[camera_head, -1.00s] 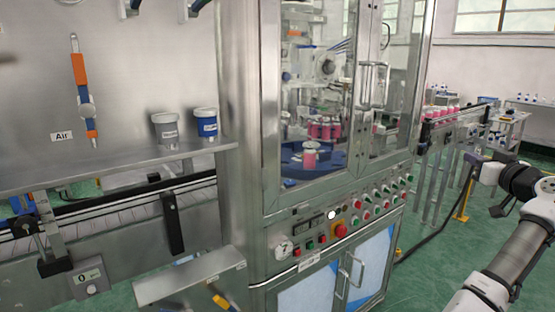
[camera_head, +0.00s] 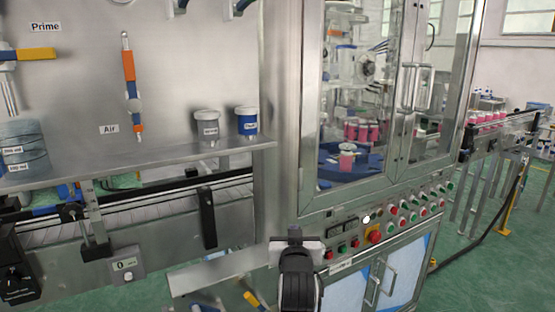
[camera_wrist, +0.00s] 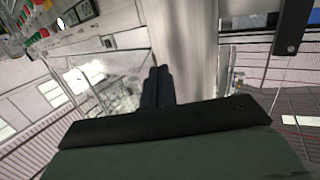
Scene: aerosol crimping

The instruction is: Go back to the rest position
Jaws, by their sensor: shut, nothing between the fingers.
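My gripper (camera_wrist: 158,72) shows in the wrist view with its dark fingers together and nothing between them. In the head view the end of my arm is at the bottom centre, in front of the crimping machine's lower panel, and its fingers are hard to make out there. The wrist view looks tilted, with the machine's steel post behind the fingers. Whether the gripper touches the machine cannot be told.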

